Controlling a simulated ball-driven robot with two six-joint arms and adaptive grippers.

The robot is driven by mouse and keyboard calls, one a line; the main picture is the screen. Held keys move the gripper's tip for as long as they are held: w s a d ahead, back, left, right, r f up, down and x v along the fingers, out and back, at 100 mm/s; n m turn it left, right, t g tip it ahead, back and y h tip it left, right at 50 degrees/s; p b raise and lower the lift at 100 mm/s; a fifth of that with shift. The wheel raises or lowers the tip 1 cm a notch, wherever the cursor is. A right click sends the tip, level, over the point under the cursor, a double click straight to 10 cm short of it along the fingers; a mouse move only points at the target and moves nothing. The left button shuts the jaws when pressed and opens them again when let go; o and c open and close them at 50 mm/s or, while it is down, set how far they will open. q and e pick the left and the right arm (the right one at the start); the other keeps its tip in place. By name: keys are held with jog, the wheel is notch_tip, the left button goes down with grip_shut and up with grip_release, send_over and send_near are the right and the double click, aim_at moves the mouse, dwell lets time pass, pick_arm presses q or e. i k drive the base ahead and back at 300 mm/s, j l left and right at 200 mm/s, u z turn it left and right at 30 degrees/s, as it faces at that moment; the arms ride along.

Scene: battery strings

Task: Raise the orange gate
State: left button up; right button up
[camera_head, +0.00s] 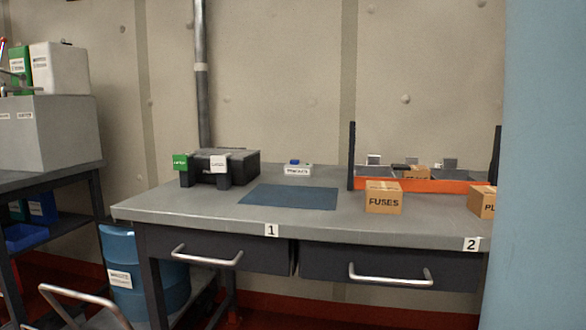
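The orange gate (436,186) is a low horizontal orange bar at the right of the grey workbench. It spans between a dark upright post (351,157) at its left and another dark post (496,152) at its right, and sits low near the bench top. A cardboard box marked FUSES (384,198) stands in front of its left part and hides some of it. A second cardboard box (483,202) stands in front of its right end. Behind the gate are small items, including a brown box (417,173). Neither of my grippers is in view.
The workbench (170,205) holds a black case (226,167), a blue mat (289,196) and a small white box (298,170). Drawers 1 (208,248) and 2 (390,266) look shut. A blue surface (545,165) blocks the right side. A blue drum (125,275) stands at lower left.

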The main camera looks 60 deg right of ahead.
aim_at(430, 186)
jog(key=z, duration=2.4)
jog(key=i+j+z, duration=0.1)
jog(key=z, duration=0.15)
jog(key=i+j+z, duration=0.1)
jog(key=j, duration=0.25)
jog(key=i+j+z, duration=0.1)
jog(key=i+j, duration=0.15)
jog(key=j, duration=0.15)
jog(key=i+j+z, duration=0.1)
jog(key=j, duration=0.3)
jog(key=i+j+z, duration=0.1)
jog(key=j, duration=0.3)
